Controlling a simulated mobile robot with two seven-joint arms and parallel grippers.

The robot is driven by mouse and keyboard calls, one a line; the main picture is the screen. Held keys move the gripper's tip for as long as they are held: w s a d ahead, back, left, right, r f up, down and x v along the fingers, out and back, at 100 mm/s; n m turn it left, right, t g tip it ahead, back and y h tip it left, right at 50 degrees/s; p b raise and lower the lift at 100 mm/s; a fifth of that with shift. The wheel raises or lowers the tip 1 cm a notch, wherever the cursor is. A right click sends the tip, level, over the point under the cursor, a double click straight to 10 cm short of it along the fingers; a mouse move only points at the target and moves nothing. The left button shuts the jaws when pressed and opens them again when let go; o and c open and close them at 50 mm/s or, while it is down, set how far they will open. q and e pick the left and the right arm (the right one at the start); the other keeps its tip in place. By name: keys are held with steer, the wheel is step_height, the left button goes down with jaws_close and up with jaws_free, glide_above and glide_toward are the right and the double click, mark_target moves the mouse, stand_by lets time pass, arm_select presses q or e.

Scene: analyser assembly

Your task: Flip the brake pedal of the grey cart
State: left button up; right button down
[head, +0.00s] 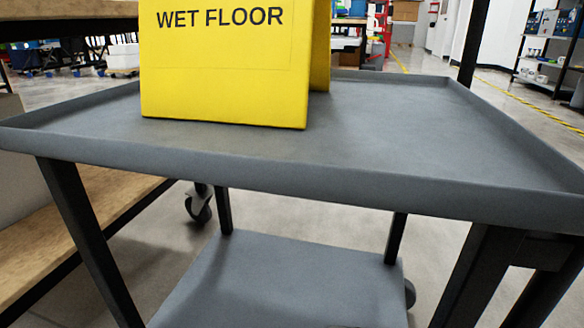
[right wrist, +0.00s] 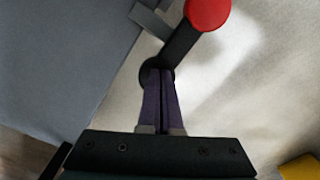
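The grey cart (head: 330,178) stands in front of me in the head view, with its top tray and lower shelf (head: 290,285) visible. In the right wrist view, the brake pedal (right wrist: 182,45) is a black bar with a round red end (right wrist: 208,12), slanting up to the right beside a grey cart surface (right wrist: 60,60). My right gripper (right wrist: 160,72) has its two dark fingers together, with the tips at the black round lower end of the pedal. Nothing shows between the fingers; whether they touch the pedal I cannot tell. My left gripper is in neither view.
A yellow wet floor sign (head: 225,70) stands on the cart's top tray. A wooden-shelved bench (head: 90,215) is close on the left. A caster (head: 198,205) shows beneath the cart. Open floor (head: 545,110) lies to the right, with shelving (head: 552,45) behind.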

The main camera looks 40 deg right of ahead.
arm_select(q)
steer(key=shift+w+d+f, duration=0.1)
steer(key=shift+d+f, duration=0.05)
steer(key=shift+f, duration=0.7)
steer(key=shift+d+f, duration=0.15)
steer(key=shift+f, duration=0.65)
arm_select(e)
steer(key=shift+w+d+f, duration=0.1)
steer(key=shift+d+f, duration=0.05)
steer(key=shift+f, duration=0.65)
steer(key=shift+d+f, duration=0.1)
steer(key=shift+f, duration=0.7)
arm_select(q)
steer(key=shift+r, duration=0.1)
arm_select(e)
steer(key=shift+r, duration=0.1)
steer(key=shift+a+r+p, duration=0.15)
steer(key=shift+r+p, duration=0.45)
steer(key=shift+a+r+p, duration=0.15)
steer(key=shift+r+p, duration=0.4)
steer(key=shift+p, duration=0.05)
step_height(320, 180, up, 4)
steer(key=p, duration=0.5)
steer(key=shift+r, duration=0.5)
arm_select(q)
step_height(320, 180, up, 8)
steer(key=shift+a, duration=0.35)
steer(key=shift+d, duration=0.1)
